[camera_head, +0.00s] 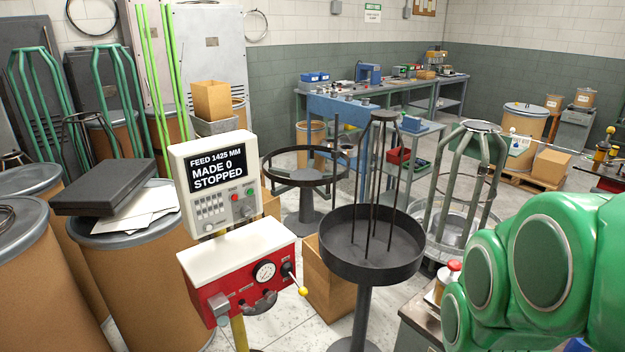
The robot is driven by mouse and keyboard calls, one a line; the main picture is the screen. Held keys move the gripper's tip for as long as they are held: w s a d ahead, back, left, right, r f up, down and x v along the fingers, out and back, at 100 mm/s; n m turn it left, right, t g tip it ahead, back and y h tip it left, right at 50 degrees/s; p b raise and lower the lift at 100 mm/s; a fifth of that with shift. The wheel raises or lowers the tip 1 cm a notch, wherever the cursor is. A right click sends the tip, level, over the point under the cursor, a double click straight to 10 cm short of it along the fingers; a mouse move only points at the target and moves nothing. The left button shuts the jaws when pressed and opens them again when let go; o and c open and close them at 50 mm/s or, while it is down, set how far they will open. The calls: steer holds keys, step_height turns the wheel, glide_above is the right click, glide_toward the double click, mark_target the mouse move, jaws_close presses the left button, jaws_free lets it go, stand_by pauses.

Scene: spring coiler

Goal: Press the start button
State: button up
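A white control panel (218,180) stands at left centre on a post. Its black display (216,172) reads "FEED 1425 MM", "MADE 0", "STOPPED". Right of a small keypad (210,211) are a red button (235,197) and other small round controls. Their labels are too small to read, so I cannot tell which is the start button. My green arm (545,270) fills the lower right, well apart from the panel. My gripper is not in view.
Below the panel is a red and white box (238,263) with a gauge and a yellow-knobbed lever (299,284). A black round tray (372,250) with upright rods stands between panel and arm. Drums (140,270) crowd the left. A cardboard box (327,285) is on the floor.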

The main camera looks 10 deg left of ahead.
jaws_close()
stand_by(1.4)
